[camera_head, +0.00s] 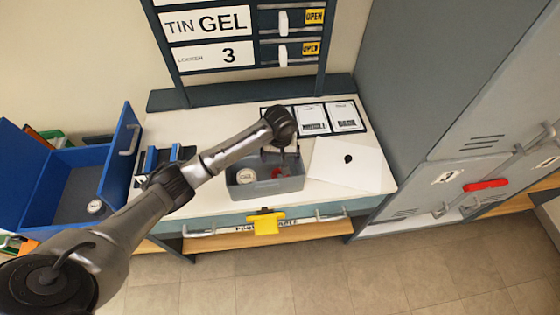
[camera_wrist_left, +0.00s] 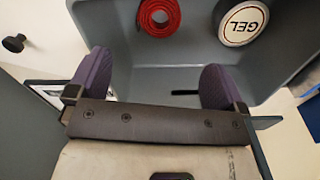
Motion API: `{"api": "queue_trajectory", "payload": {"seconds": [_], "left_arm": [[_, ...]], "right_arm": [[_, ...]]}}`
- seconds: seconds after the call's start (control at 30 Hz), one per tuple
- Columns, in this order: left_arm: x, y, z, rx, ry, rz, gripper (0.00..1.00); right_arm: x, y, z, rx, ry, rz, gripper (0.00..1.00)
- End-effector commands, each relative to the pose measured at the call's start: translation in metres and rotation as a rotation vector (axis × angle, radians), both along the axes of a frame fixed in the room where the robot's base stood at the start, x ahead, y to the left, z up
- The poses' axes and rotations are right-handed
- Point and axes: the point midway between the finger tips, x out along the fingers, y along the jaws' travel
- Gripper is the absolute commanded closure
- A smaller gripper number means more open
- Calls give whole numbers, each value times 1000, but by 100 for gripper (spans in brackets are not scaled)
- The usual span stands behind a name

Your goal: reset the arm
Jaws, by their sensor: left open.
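My left gripper (camera_head: 281,154) is over the grey bin (camera_head: 264,188) on the white worktop. In the left wrist view its two purple fingers (camera_wrist_left: 155,80) are spread apart with nothing between them. The bin (camera_wrist_left: 190,50) lies beneath and beyond the fingers. Inside it are a round white tin marked GEL (camera_wrist_left: 243,22) and a red coil (camera_wrist_left: 158,16), apart from the fingers. The tin (camera_head: 245,176) and the coil (camera_head: 278,172) also show in the head view. My right gripper is in neither view.
An open blue drawer box (camera_head: 60,215) with a round tin (camera_head: 95,206) stands at the left. A white sheet with a black knob (camera_head: 348,158) lies right of the bin. A sign board (camera_head: 220,55) stands behind. Grey lockers with a red handle (camera_head: 486,185) flank the right.

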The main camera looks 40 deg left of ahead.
Motion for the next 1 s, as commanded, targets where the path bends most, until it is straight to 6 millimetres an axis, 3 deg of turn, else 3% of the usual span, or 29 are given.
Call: {"api": "queue_trajectory", "payload": {"seconds": [0.77, 1.0], "left_arm": [[0, 0, 6, 0, 0, -11, 2], [4, 1, 6, 8, -21, -232, 2]], "right_arm": [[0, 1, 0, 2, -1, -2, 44], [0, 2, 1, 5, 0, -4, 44]]}}
